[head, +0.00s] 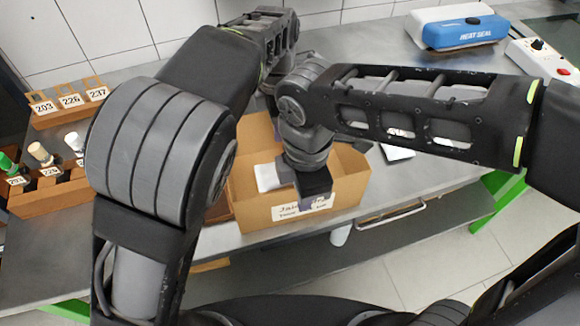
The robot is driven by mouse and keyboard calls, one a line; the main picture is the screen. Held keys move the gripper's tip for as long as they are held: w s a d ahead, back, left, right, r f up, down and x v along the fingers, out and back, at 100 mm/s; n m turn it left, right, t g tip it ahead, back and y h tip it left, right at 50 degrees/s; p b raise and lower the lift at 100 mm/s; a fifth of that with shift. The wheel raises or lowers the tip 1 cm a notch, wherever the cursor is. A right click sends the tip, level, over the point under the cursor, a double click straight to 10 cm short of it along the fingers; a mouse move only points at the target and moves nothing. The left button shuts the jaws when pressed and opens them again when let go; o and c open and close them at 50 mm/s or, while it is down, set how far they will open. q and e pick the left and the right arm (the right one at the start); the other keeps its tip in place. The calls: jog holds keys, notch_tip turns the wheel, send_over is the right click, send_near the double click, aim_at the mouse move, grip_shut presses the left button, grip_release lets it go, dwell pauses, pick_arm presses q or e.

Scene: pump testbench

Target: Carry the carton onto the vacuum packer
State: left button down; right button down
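The carton (348,187) is an open brown box with a handwritten label on its front wall, near the bench's front edge. A white packet (267,177) and a small dark piece show inside. A white unit with a black knob and red button (541,54) stands at the right edge, probably the vacuum packer, cut off by the picture.
A blue and white heat sealer (463,32) stands at the back right. Wooden racks with numbered tags (69,101) and several capped bottles (40,153) stand at the left. The metal bench (440,168) is mostly clear between the carton and the white unit.

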jog(key=shift+r, duration=0.1)
